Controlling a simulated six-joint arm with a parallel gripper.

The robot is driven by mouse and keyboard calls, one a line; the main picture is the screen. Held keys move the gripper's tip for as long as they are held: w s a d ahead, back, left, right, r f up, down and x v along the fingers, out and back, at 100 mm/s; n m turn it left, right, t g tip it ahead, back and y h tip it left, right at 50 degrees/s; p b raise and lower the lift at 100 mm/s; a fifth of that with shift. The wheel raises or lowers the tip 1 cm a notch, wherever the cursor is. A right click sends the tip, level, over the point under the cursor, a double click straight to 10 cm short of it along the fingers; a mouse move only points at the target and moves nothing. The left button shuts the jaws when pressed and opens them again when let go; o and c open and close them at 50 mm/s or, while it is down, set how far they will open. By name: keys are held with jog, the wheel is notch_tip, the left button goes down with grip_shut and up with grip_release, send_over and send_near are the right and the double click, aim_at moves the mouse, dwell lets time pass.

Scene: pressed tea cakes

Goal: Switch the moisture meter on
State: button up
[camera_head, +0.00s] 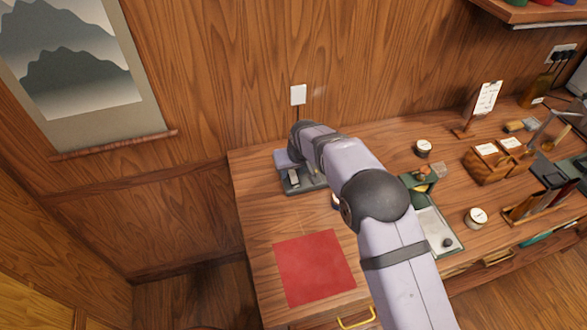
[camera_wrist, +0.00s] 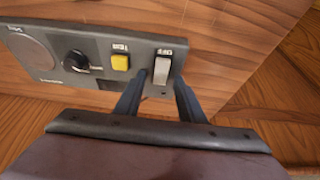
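The moisture meter is a dark grey panel (camera_wrist: 94,73) in the wrist view, with a round dial (camera_wrist: 30,50) at its left. It has a black knob (camera_wrist: 76,61), a yellow button (camera_wrist: 120,62) and a light grey switch (camera_wrist: 163,68). My gripper (camera_wrist: 160,78) is open, with its two dark fingertips apart on either side of the switch. I cannot tell whether a finger touches it.
A red cloth (camera_head: 314,267) lies on the table (camera_head: 262,222) in front of the meter. To the right are a tray (camera_head: 434,217), round tins (camera_head: 423,148) and a wooden box (camera_head: 491,163). The table's left edge is close to the meter.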

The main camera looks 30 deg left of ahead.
aim_at(295, 181)
grip_shut()
jog(key=shift+w+a+g+h, duration=0.15)
jog(key=shift+g+h, duration=0.25)
dwell(0.5)
grip_release()
jog(key=shift+r, duration=0.1)
jog(key=b+v, duration=0.3)
jog(key=v, duration=0.4)
